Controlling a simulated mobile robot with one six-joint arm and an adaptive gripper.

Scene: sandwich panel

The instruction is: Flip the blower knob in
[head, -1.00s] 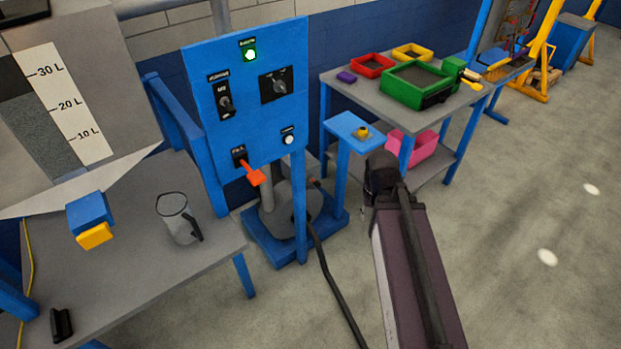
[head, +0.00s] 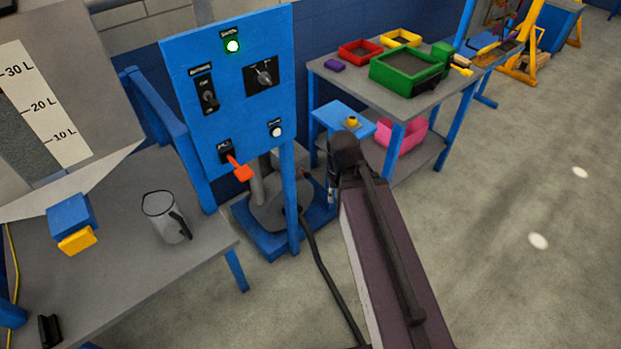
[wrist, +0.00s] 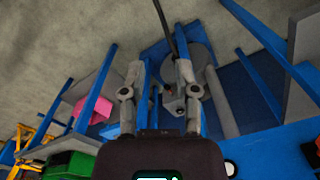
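The upright blue panel (head: 270,50) carries two black knobs in the head view. One is a tall switch (head: 208,96) at left, and the other is a rotary knob (head: 263,75) at right. Their labels are too small to read surely, so I cannot tell which is the blower knob. My gripper (wrist: 160,72) is open and empty in the wrist view, with its fingers apart. In the head view it hangs to the right of the panel and below the knobs, away from both, partly hidden by my wrist.
The panel also has a lit green lamp (head: 232,46), a white button (head: 275,131) and a red lever (head: 240,171). A grey bench with a jug (head: 165,215) stands left. A small blue stand (head: 338,115) and a table with trays (head: 385,92) stand right. Open floor lies at right.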

